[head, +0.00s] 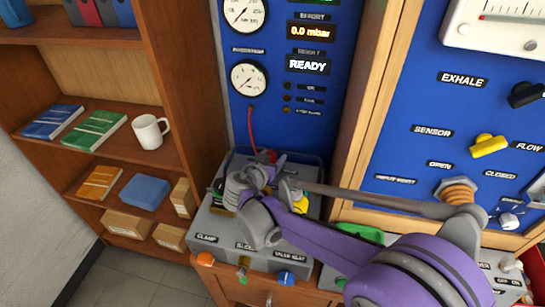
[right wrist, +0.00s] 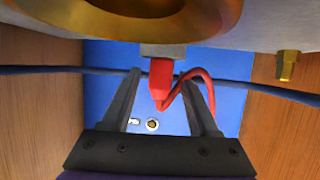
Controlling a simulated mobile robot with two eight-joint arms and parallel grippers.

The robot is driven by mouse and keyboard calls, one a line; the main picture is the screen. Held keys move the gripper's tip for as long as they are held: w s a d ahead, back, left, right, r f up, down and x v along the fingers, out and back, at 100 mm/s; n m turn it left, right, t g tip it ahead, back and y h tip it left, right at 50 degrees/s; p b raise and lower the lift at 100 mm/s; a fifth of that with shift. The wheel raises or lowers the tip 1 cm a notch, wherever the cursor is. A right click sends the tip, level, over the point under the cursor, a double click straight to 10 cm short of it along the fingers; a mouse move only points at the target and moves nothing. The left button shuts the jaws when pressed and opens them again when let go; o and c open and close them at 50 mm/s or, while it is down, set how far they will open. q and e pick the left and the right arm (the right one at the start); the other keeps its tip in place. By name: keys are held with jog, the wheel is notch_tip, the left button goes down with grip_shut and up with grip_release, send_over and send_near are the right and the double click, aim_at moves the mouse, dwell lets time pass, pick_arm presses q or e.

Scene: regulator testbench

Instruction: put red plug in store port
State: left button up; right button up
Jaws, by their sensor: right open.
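The red plug (right wrist: 160,78) shows in the right wrist view, tip up against a small grey piece under a metal body, with its red cable looping to the right. My right gripper (right wrist: 161,82) is open, its two fingers on either side of the plug with gaps between. In the head view the red cable (head: 251,128) hangs from the blue panel down behind my right gripper (head: 264,172), which hides the plug. I cannot pick out a port labelled store. My left gripper is not in view.
The grey bench unit (head: 220,228) has labelled fittings and coloured knobs along its front. The blue gauge panel (head: 290,130) reads READY. A wooden shelf (head: 150,90) with a white mug (head: 148,131) stands left. A blue valve panel (head: 410,100) stands right.

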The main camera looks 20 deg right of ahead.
jog(key=v, duration=1.2)
jog(key=shift+r, duration=0.2)
jog(key=shift+f, duration=0.1)
